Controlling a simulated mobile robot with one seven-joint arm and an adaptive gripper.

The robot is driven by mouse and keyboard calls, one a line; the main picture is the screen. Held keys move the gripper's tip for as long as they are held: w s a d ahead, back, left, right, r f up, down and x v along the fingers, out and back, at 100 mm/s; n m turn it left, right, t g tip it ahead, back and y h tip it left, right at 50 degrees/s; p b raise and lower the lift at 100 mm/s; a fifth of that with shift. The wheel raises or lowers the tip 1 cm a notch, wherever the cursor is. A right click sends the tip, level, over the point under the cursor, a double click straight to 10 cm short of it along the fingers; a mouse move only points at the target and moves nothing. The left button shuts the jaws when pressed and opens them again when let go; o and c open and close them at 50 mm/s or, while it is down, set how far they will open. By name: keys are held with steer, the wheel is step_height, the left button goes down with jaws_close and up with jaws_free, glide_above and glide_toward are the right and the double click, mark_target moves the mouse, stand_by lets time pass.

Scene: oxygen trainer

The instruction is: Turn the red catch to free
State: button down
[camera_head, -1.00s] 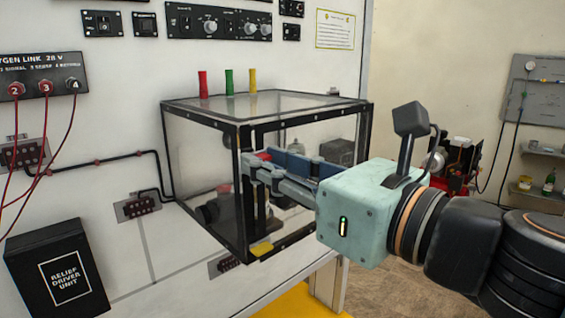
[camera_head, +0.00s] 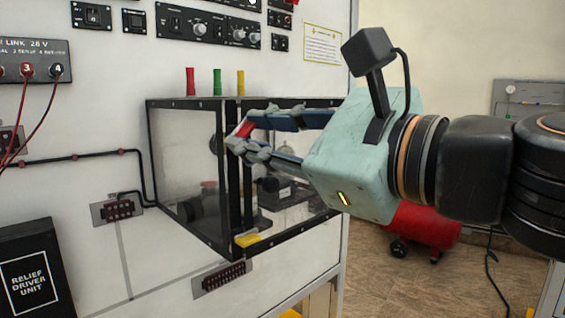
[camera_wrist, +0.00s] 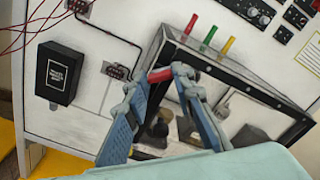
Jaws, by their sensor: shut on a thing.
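The red catch (camera_head: 244,129) is on the front frame of the clear-walled case (camera_head: 190,235), near its upper edge. It slants in the head view and also shows in the wrist view (camera_wrist: 160,75). My gripper (camera_head: 241,132) is shut on the catch, one finger above and one below it in the head view. In the wrist view the fingertips (camera_wrist: 159,77) touch the catch at both ends. The fingers hide part of the catch and its mount.
Red, green and yellow pegs (camera_head: 217,82) stand on the case top. A yellow tab (camera_head: 248,240) sits low on the case front. A black relief driver unit (camera_head: 38,275) and red cables are at left. A red tank (camera_head: 420,228) stands on the floor behind my arm.

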steer(key=n+b, duration=0.5)
steer(key=shift+f+n+b, duration=0.2)
steer(key=shift+n+b, duration=0.1)
steer(key=shift+b, duration=0.05)
steer(key=shift+s+a+r+n+b, duration=0.1)
steer(key=shift+n+b, duration=0.8)
steer(key=shift+n, duration=0.15)
steer(key=shift+r+n+b, duration=0.1)
steer(key=shift+n+b, duration=0.75)
steer(key=shift+n, duration=0.2)
steer(key=c, duration=1.6)
jaws_free()
steer(key=shift+s+r, duration=0.1)
steer(key=v, duration=1.2)
